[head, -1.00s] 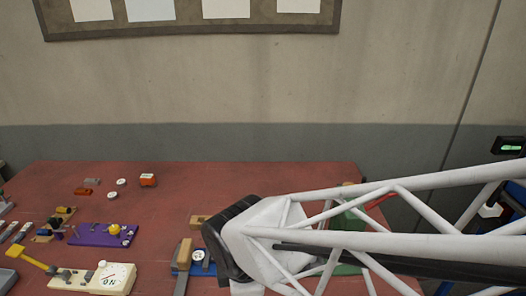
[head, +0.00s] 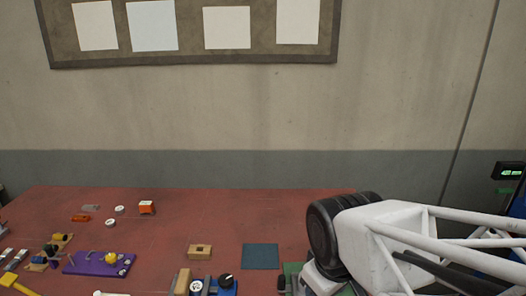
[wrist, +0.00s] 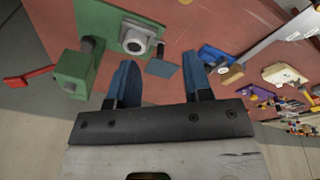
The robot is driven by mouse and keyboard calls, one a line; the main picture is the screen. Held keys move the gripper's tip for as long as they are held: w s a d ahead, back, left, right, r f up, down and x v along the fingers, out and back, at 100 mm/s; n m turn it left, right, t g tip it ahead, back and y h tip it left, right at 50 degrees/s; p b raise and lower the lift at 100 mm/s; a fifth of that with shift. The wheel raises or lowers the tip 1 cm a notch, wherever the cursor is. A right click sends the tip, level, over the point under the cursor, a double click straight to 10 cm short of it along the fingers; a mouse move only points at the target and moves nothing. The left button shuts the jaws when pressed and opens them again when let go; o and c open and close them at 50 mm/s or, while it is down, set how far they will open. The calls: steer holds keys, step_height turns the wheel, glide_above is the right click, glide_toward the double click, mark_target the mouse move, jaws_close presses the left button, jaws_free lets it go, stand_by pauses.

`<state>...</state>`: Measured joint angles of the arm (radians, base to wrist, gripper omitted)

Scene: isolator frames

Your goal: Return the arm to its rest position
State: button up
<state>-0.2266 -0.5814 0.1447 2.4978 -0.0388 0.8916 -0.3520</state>
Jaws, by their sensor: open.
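My arm (head: 400,245) reaches in from the right edge of the head view, over the right end of the red table. My gripper (wrist: 160,78) shows in the wrist view with its two blue fingers apart and nothing between them. Beyond the fingertips lie the table top and a flat dark blue square, which also shows in the head view (head: 260,256). A green device with a round grey socket (wrist: 135,40) is close by the left finger in the wrist view. The fingertips are hidden in the head view.
The red table (head: 240,215) holds a blue device with a black knob (head: 226,281), a wooden block (head: 200,251), a purple board (head: 100,263) and an orange block (head: 147,207). The table's back middle is clear. A pinboard (head: 190,60) hangs on the wall.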

steer(key=s+d+r+m, duration=0.2)
steer(key=d+r+m, duration=0.1)
steer(key=d+m, duration=0.4)
stand_by(3.5)
